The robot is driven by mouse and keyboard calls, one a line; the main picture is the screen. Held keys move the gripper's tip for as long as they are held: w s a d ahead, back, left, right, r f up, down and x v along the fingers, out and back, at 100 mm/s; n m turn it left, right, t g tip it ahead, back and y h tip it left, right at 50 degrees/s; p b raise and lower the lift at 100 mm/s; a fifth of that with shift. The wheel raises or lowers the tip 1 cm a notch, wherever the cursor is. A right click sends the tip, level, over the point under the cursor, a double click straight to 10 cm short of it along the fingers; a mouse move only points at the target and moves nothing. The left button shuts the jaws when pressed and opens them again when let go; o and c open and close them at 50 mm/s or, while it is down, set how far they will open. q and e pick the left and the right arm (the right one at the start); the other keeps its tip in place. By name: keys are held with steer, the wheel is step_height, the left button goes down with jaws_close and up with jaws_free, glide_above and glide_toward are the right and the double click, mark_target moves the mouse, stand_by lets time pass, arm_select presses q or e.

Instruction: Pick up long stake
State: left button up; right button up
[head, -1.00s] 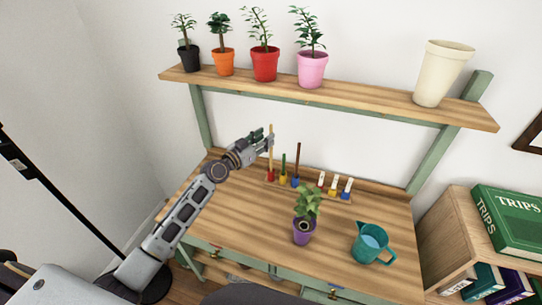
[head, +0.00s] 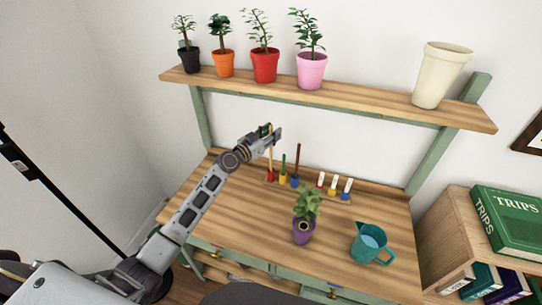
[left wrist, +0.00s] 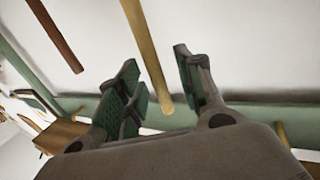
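A long tan stake (head: 270,155) stands upright in a red base (head: 270,176) at the back left of the wooden workbench. My left gripper (head: 272,133) is at the stake's upper part. In the left wrist view the tan stake (left wrist: 148,52) passes between the green-padded fingers of the open left gripper (left wrist: 160,88), with a gap visible on the right finger's side. A shorter green stake (head: 283,163) stands in a yellow base, and a brown stake (head: 297,160) in a blue base. The brown stake also shows at upper left in the wrist view (left wrist: 55,35). My right gripper is not in view.
A purple pot with a plant (head: 303,229) and a teal watering jug (head: 372,243) stand on the workbench (head: 245,215). Small white-topped markers (head: 334,187) stand right of the stakes. A shelf (head: 350,101) with several pots crosses above. The bench's left front is clear.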

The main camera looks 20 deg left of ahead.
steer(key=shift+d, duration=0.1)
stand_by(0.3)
arm_select(q)
jaws_close()
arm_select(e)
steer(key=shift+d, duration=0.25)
arm_select(q)
steer(key=shift+r, duration=0.1)
steer(key=shift+r, duration=0.75)
step_height(320, 180, up, 7)
steer(key=shift+r+p, duration=0.1)
steer(key=shift+p, duration=0.65)
steer(key=shift+r, duration=0.55)
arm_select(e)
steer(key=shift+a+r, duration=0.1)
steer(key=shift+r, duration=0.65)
